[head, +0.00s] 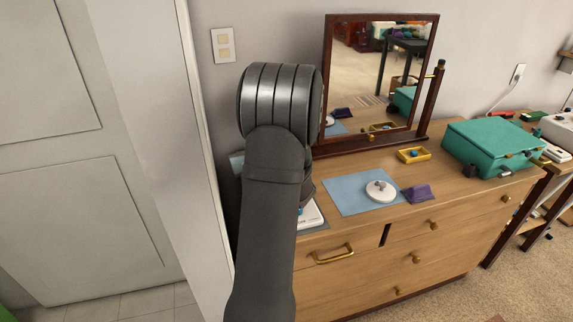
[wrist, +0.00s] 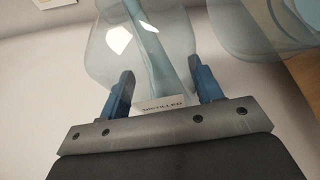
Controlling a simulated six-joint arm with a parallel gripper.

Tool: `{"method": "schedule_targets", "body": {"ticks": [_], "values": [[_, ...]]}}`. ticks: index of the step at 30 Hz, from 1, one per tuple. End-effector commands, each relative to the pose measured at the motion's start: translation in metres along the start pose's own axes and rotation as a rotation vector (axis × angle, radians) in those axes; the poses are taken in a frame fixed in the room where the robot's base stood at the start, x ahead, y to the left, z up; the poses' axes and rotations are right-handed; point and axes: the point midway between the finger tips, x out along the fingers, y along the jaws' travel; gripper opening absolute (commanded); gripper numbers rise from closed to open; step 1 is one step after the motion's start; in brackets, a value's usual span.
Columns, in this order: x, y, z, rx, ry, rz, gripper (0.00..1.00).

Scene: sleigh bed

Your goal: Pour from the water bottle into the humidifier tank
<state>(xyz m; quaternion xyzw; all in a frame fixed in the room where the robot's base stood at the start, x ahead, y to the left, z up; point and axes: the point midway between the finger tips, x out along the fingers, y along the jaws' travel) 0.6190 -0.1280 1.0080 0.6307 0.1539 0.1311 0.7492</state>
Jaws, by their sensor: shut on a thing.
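In the wrist view my gripper (wrist: 168,84) is shut on the clear water bottle (wrist: 112,48), its blue fingers on either side of it. A label on the bottle reads "DISTILLED". A pale blue band shows through the bottle; I cannot tell whether it is water. Another clear, blue-tinted vessel (wrist: 262,28), which looks like the humidifier tank, is at the top right, partly out of frame. Its opening is not visible, and I cannot tell whether water is flowing. In the head view my arm hides the gripper, the bottle and most of the tank area.
A white round lid-like disc (head: 380,191) lies on a blue mat (head: 344,194) on the wooden dresser (head: 330,243). A purple cloth (head: 420,194), a yellow tray (head: 414,155) and a teal case (head: 487,146) stand rightward. A mirror (head: 375,75) rises behind. A white object (head: 312,216) shows beside my arm.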

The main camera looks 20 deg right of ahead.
Motion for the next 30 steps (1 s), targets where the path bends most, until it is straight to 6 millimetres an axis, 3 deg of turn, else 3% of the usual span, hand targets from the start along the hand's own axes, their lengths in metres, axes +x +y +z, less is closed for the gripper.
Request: {"method": "schedule_targets", "body": {"ticks": [30], "values": [[-0.0003, 0.0057, 0.001, 0.052, 0.0, 0.024, 0.25]]}}
